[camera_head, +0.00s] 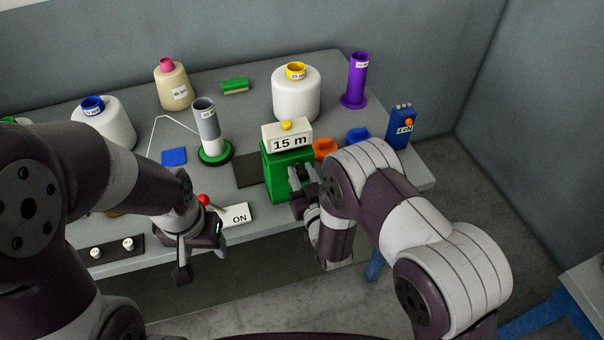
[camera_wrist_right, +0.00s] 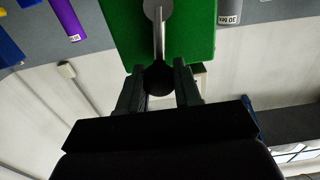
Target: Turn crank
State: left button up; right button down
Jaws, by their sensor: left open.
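The green winder box (camera_head: 286,168) stands at the table's front edge with a white "15 m" display on top. The crank (camera_wrist_right: 158,30) is on its face in the right wrist view: a grey hub, a silver arm and a black knob (camera_wrist_right: 158,78). My right gripper (camera_head: 303,182) is in front of the box. Its fingers (camera_wrist_right: 159,84) lie on both sides of the knob and appear to touch it. In the head view the crank is mostly hidden by my right gripper. My left gripper (camera_head: 199,262) is open and empty, in front of the table edge near the ON plate.
An ON plate (camera_head: 236,215) with a red-knobbed lever (camera_head: 204,200) sits at the front edge. A grey bobbin (camera_head: 207,122) stands on a green-rimmed base. White cones (camera_head: 296,97), a beige cone (camera_head: 173,86) and a purple bobbin (camera_head: 357,80) stand behind. A blue device (camera_head: 402,127) is at right.

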jog(key=shift+w+d+f+m+b, duration=0.2)
jog(key=shift+d+f+m+b, duration=0.2)
jog(key=shift+d+m+b, duration=0.7)
jog(key=shift+w+d+f+m+b, duration=0.3)
jog(key=shift+m+b, duration=0.55)
jog(key=shift+m, duration=0.85)
jog(key=shift+w+d+f+m+b, duration=0.1)
jog(key=shift+d+f+m+b, duration=0.4)
jog(key=shift+m+b, duration=0.7)
jog(key=shift+m, duration=0.3)
jog(key=c, duration=0.8)
grip_release()
jog(key=b+v, duration=0.1)
jog(key=v, duration=1.1)
jog(key=shift+s+d, duration=0.1)
jog(key=shift+s, duration=0.25)
